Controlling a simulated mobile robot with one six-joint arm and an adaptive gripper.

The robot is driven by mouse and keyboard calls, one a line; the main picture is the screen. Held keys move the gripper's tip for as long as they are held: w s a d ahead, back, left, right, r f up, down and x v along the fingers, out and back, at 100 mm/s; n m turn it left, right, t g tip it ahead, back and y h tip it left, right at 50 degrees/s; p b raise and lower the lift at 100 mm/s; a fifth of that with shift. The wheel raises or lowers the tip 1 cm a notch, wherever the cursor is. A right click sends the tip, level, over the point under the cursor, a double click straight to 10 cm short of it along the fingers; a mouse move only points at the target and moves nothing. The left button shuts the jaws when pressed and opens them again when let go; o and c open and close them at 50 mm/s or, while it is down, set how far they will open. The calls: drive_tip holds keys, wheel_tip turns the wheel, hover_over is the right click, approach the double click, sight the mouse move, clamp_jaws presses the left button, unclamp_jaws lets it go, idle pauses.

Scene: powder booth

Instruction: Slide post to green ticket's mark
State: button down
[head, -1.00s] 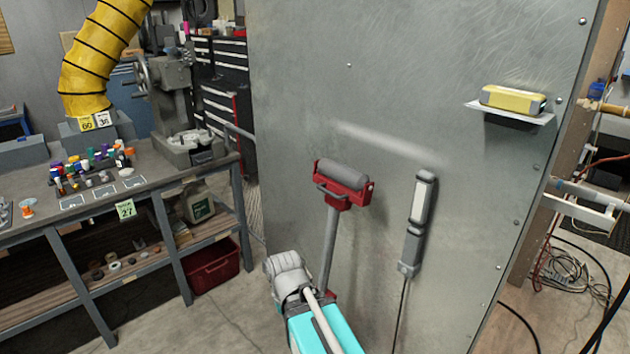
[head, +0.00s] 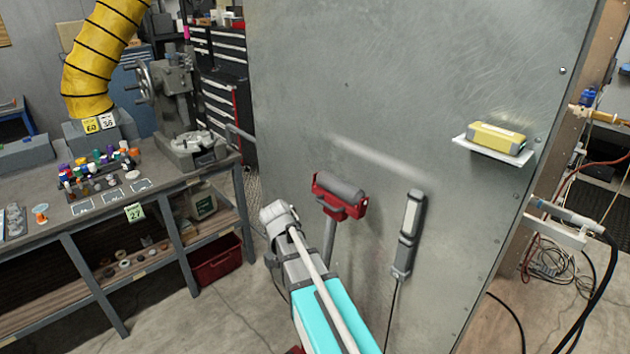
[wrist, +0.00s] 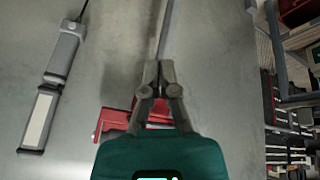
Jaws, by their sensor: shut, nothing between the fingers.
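A roller stand stands against the grey metal panel. Its grey post (head: 330,238) carries a red head (head: 347,208) with a grey roller. My arm hides the lower post in the head view. The green ticket (head: 134,212), reading 27, hangs on the bench's front edge. Any marks on the post are too small to read. In the wrist view my gripper (wrist: 159,66) is shut and empty. It overlaps the red head (wrist: 112,122) and the near end of the visible post (wrist: 165,30). I cannot tell whether it touches them.
A lamp bar (head: 410,230) with a cable hangs on the panel (head: 345,85), right of the stand. A yellow box (head: 497,138) sits on a small shelf. The bench (head: 95,220) at left bears small items. Yellow (head: 91,125) and white (head: 108,121) tickets hang behind. Cables lie at right.

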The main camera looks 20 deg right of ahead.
drive_tip(key=w+d+r+m+t+h+p, duration=0.1)
drive_tip(key=w+d+r+m+h+p, duration=0.1)
drive_tip(key=w+r+p, duration=0.3)
drive_tip(key=w+d+r+m+t+h+p, duration=0.1)
drive_tip(key=w+d+r+m+p, duration=0.3)
drive_tip(key=w+r, duration=0.3)
wheel_tip(320, 180, up, 4)
drive_tip(key=shift+r+m+h+p, duration=0.15)
drive_tip(key=shift+m+h+p, duration=0.2)
drive_tip(key=shift+p, duration=0.45)
drive_tip(key=shift+w, duration=0.1)
drive_tip(key=b, duration=0.8)
hover_over(321, 195)
drive_tip(key=s+a, duration=0.2)
drive_tip(key=f, duration=0.7)
drive_tip(key=shift+s+a+f, duration=0.1)
drive_tip(key=shift+a+f, duration=0.1)
drive_tip(key=shift+f, duration=0.05)
drive_tip(key=shift+w+a+f+b, duration=0.1)
drive_tip(key=shift+w+f+b, duration=0.05)
drive_tip(key=shift+f+b, duration=0.6)
drive_tip(key=shift+w+f+b, duration=0.15)
drive_tip(key=shift+f+b, duration=0.45)
drive_tip(key=shift+f, duration=0.25)
